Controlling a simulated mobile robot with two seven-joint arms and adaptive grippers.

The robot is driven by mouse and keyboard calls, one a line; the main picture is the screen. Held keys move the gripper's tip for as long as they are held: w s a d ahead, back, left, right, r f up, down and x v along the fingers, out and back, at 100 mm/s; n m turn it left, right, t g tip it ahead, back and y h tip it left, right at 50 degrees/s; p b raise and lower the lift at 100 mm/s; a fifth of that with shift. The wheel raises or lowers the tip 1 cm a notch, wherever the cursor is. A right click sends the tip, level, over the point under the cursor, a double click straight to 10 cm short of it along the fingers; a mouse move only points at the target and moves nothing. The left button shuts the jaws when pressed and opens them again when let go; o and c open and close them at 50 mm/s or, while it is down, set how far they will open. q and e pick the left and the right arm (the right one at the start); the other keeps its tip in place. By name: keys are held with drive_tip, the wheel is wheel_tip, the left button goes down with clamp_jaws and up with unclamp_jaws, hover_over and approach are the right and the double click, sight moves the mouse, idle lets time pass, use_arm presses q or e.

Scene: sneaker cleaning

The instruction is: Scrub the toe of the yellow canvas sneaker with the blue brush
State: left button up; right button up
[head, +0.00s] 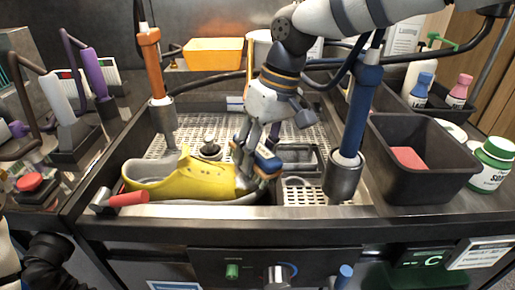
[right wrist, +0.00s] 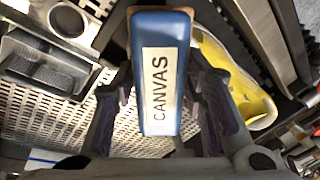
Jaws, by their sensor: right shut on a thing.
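The yellow canvas sneaker (head: 190,178) lies lengthwise in the sink, with its opening to the left and its toe to the right. It also shows at the right of the right wrist view (right wrist: 228,78). My right gripper (head: 256,160) points down at the toe end and is shut on the blue brush (head: 268,158). In the right wrist view the brush (right wrist: 160,75) sits between the fingers, its label reading CANVAS. The brush is at the toe; the gripper partly hides this spot, and I cannot tell whether the bristles touch.
The sneaker is inside a dark-rimmed sink with a perforated floor (head: 305,192). An orange-handled post (head: 151,65) and a blue-handled post (head: 358,110) stand at its sides. A red-handled tool (head: 127,199) lies at the front rim. A dark bin (head: 425,165) stands right.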

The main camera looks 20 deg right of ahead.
drive_tip(key=shift+f, duration=0.15)
drive_tip(key=shift+w, duration=0.15)
drive_tip(key=w, duration=0.1)
drive_tip(key=w+b, duration=0.1)
drive_tip(key=shift+w+d+f, duration=0.25)
drive_tip(key=shift+w+f, duration=0.05)
drive_tip(key=shift+w, duration=0.1)
drive_tip(key=shift+w+d+r, duration=0.1)
drive_tip(key=shift+w+r, duration=0.15)
drive_tip(key=shift+w, duration=0.15)
drive_tip(key=shift+r, duration=0.35)
drive_tip(key=shift+s+r+p, duration=0.25)
drive_tip(key=shift+s+p, duration=0.3)
drive_tip(key=shift+s, duration=0.35)
drive_tip(key=shift+s+a+f, duration=0.15)
drive_tip(key=shift+s+f, duration=0.05)
drive_tip(key=shift+s, duration=0.2)
drive_tip(key=shift+s+a+f, duration=0.15)
drive_tip(key=shift+s, duration=0.25)
drive_tip(key=shift+s+f, duration=0.15)
drive_tip(key=shift+s, duration=0.15)
use_arm(q)
drive_tip(key=shift+w+r, duration=0.1)
